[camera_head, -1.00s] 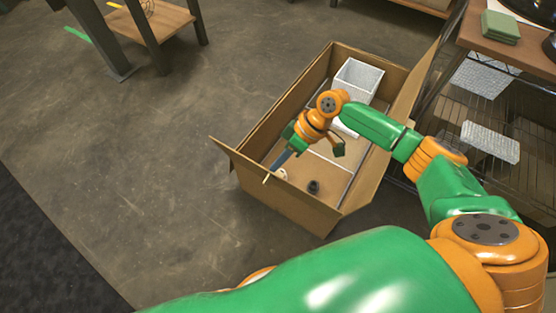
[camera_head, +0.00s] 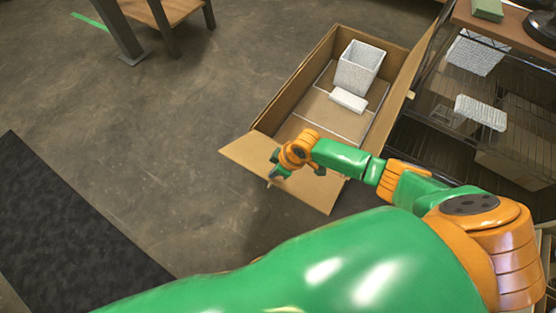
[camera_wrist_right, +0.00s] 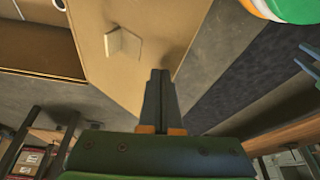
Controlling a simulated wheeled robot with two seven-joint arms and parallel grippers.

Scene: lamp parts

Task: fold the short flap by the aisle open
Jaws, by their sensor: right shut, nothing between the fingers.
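The cardboard box (camera_head: 290,95) stands open on the floor. Its short flap (camera_head: 310,192) at the near end leans outward, away from the box. In the right wrist view the flap (camera_wrist_right: 110,75) fills the upper middle, with a small raised tab (camera_wrist_right: 122,43) on it. My right gripper (camera_head: 271,181) is over the flap in the head view. In the wrist view its fingers (camera_wrist_right: 159,74) are shut and empty, pointing along the flap; whether they touch it I cannot tell. My right forearm hides part of the box's near end.
A white basket (camera_head: 360,67) and a white block (camera_head: 348,100) are inside the box. A long side flap (camera_head: 408,85) stands up beside a wire rack (camera_head: 440,108) on the right. Bare floor (camera_head: 150,130) lies left of the box; a dark mat (camera_head: 60,215) is farther left.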

